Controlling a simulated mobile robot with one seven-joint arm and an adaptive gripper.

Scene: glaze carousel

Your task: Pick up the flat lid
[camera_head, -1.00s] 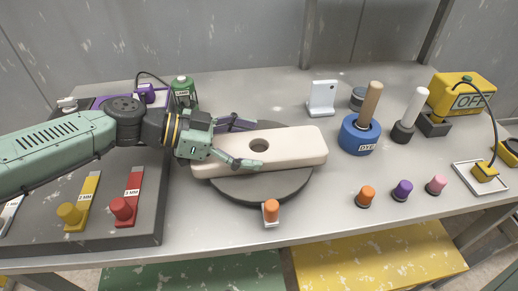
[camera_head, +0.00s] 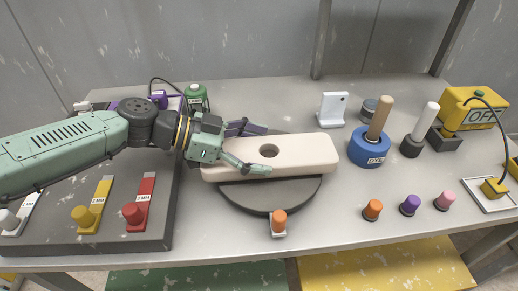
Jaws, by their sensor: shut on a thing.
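The flat lid appears to be the long cream slab (camera_head: 310,150) with rounded ends and a round hole in its middle. It lies roughly level over the dark grey round turntable (camera_head: 270,199), with a little more of the disc showing in front of it than before. My gripper (camera_head: 250,150) is shut on the slab's left half, one finger along the far side and one along the near side. The slab hides much of the disc, and whether a small gap lies beneath it is hard to tell.
An orange knob (camera_head: 279,221) stands at the disc's front edge. A blue DYE holder (camera_head: 368,150) with a wooden handle stands to the right. A raised grey panel (camera_head: 60,246) with coloured levers lies left. A white stand (camera_head: 332,109) is behind.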

